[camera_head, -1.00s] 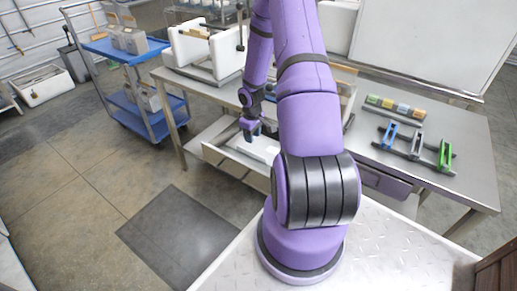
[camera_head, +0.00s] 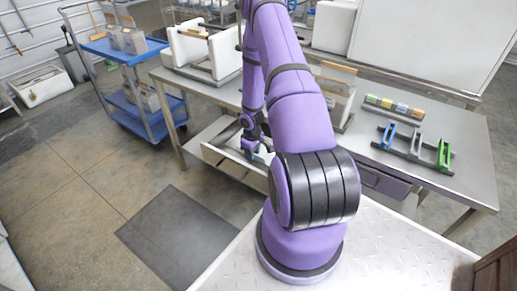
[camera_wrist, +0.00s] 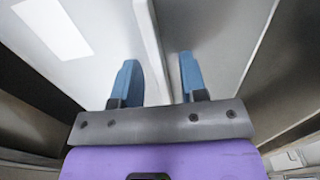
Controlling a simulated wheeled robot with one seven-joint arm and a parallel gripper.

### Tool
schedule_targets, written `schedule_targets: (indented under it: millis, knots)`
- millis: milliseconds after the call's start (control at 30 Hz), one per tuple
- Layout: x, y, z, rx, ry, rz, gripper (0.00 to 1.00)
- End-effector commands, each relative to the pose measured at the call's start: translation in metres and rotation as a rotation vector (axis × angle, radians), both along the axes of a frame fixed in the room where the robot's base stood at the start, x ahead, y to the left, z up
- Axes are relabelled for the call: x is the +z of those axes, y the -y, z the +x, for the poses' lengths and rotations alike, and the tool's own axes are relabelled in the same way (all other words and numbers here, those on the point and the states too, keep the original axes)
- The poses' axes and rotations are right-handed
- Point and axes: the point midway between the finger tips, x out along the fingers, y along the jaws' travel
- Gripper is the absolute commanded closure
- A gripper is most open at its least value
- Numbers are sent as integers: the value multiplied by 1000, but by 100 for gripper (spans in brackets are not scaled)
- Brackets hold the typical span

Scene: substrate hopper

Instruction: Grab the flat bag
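In the wrist view, a pale grey flat surface with a white rectangular patch (camera_wrist: 52,28) fills the upper left; it looks like the flat bag with a label. A bright pale edge (camera_wrist: 150,45) runs down between my fingers; I cannot tell whether it is the bag's side or a drawer wall. My gripper (camera_wrist: 159,80) is open, its two blue fingers apart, with no visible contact. In the head view my gripper (camera_head: 248,153) points down into the open drawer (camera_head: 225,168), and a bit of white (camera_head: 264,157) shows beside it; my arm hides the rest.
The steel table (camera_head: 455,175) carries a rack with blue, grey and green handles (camera_head: 416,147), a row of coloured blocks (camera_head: 394,107) and a white-sided hopper (camera_head: 225,52). A blue trolley (camera_head: 140,118) with bags stands left.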

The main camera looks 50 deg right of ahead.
Motion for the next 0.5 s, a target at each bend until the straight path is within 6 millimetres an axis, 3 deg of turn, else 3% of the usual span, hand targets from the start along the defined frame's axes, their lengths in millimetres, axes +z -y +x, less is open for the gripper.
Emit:
schedule_targets:
  millis: [200,367,500]
  knots:
    - [0,0,0,0,0,0,61]
    - [0,0,0,0,0,0,97]
    - [0,0,0,0,0,0,100]
